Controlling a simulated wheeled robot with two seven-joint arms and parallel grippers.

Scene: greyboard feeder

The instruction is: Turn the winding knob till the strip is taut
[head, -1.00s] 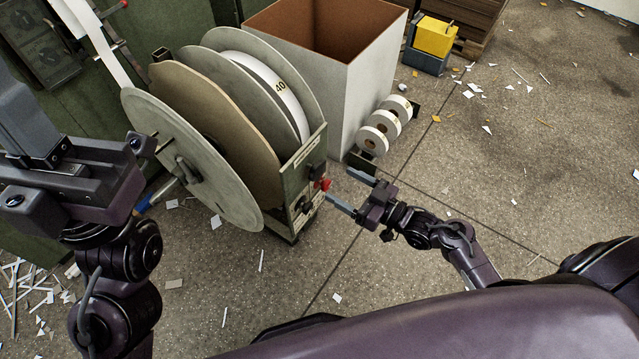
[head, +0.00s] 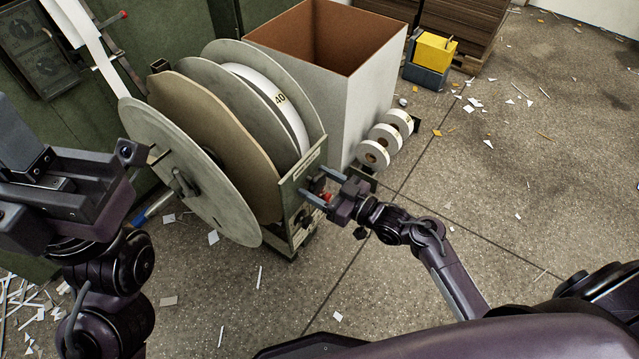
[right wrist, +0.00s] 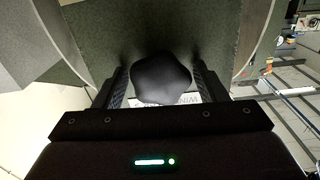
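The black lobed winding knob (right wrist: 161,79) sits between the fingers of my right gripper (right wrist: 161,88) in the right wrist view, in front of a partly hidden label reading "WIN". The fingers are open with a narrow gap on each side; contact is not clear. In the head view, my right gripper (head: 320,186) is at the front panel of the reel stand (head: 303,180), beside a red part (head: 326,197). The white strip (head: 93,42) runs from the top left down behind the large reel (head: 190,170). My left gripper (head: 60,195) is left of the reel; its fingertips are unclear.
A large open carton (head: 375,90) stands behind the stand. Several white tape rolls (head: 385,140) sit right of it. A yellow box (head: 434,50) is farther back. Paper scraps litter the floor, which is open at right. A green cabinet (head: 165,40) is at left.

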